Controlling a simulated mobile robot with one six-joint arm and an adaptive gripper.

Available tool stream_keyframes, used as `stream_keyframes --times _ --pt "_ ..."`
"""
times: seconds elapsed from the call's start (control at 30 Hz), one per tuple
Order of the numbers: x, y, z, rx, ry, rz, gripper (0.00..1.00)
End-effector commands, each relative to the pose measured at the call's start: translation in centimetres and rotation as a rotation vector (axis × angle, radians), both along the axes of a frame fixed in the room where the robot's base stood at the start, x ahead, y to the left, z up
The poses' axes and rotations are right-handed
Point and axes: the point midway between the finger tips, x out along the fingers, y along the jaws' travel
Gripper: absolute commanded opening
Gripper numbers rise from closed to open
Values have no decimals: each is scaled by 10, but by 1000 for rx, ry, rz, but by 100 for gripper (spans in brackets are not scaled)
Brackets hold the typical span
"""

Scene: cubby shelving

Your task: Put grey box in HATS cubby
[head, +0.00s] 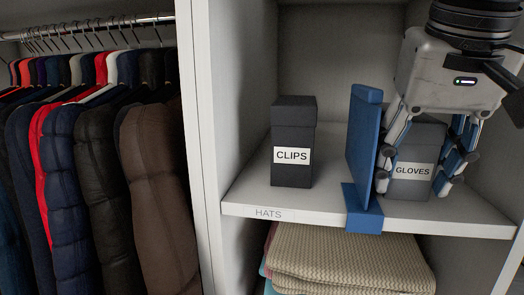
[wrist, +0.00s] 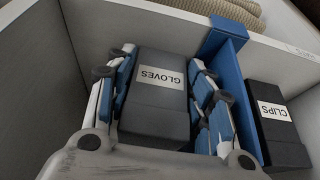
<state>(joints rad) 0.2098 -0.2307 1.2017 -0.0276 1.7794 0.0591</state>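The grey box (head: 413,172), labelled GLOVES, stands upright on the shelf to the right of the blue divider. It also shows in the wrist view (wrist: 157,98). My gripper (head: 415,184) reaches down over it, with one finger on each side. In the wrist view my gripper (wrist: 163,72) has its pads very close to both sides of the box; I cannot tell whether they touch. The HATS label (head: 268,214) is on the shelf edge at the left, below the compartment left of the divider.
A black box (head: 292,150) labelled CLIPS stands in the HATS compartment, with free shelf around it. The blue divider (head: 362,150) rises between the compartments. A folded beige knit (head: 345,262) lies below. Coats (head: 90,165) hang at the left.

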Motion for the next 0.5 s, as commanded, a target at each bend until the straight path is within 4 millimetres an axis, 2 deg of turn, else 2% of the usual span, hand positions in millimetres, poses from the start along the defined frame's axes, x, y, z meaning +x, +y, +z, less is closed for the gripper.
stream_keyframes --times 0.13,0.5 --pt "0 0 0 0 0 0 56" --pt "0 0 4 0 -1 0 56"
